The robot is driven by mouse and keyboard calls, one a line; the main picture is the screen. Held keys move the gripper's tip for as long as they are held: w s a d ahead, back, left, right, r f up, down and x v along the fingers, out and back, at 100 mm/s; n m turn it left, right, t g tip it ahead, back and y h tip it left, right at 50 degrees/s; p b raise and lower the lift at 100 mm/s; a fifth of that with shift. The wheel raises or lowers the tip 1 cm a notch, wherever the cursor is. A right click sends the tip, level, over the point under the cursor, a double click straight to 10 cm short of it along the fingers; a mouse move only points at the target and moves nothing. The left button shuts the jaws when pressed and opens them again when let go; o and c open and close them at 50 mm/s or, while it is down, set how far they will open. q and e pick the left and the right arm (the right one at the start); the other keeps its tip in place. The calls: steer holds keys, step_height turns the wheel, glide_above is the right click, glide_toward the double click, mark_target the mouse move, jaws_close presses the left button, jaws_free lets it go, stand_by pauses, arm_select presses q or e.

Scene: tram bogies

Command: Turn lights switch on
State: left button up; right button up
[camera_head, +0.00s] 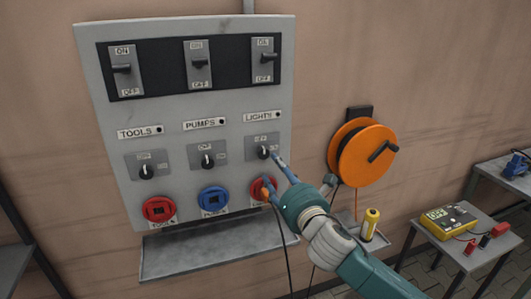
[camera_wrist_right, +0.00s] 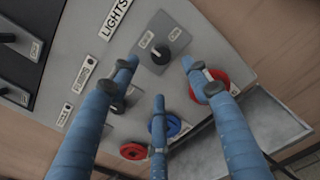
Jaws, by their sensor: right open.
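The LIGHTS switch (camera_head: 263,152) is a dark rotary knob on a grey plate, at the right of the wall panel's row of knobs. In the right wrist view the knob (camera_wrist_right: 161,53) stands out between two blue fingers. Labels sit beside it, too small to read surely, and I cannot tell its setting. My right gripper (camera_head: 272,170) is open and empty, its fingertips close to the panel around the knob. The wrist view shows the gripper (camera_wrist_right: 157,72) with its fingers spread, apart from the knob. My left gripper is not in view.
The panel (camera_head: 188,112) also carries TOOLS (camera_head: 147,172) and PUMPS (camera_head: 208,161) knobs, three upper levers, a blue socket (camera_head: 213,200) and red sockets. A metal tray (camera_head: 205,256) juts out below. An orange reel (camera_head: 365,157) hangs to the right, near a table with a yellow device (camera_head: 446,221).

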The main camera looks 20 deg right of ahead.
mark_target(265, 153)
steer(key=w+p, duration=0.2)
steer(key=w, duration=0.7)
steer(key=shift+w+a+r, duration=0.1)
steer(key=shift+w+a, duration=0.05)
steer(key=shift+w, duration=0.75)
steer(key=c, duration=1.1)
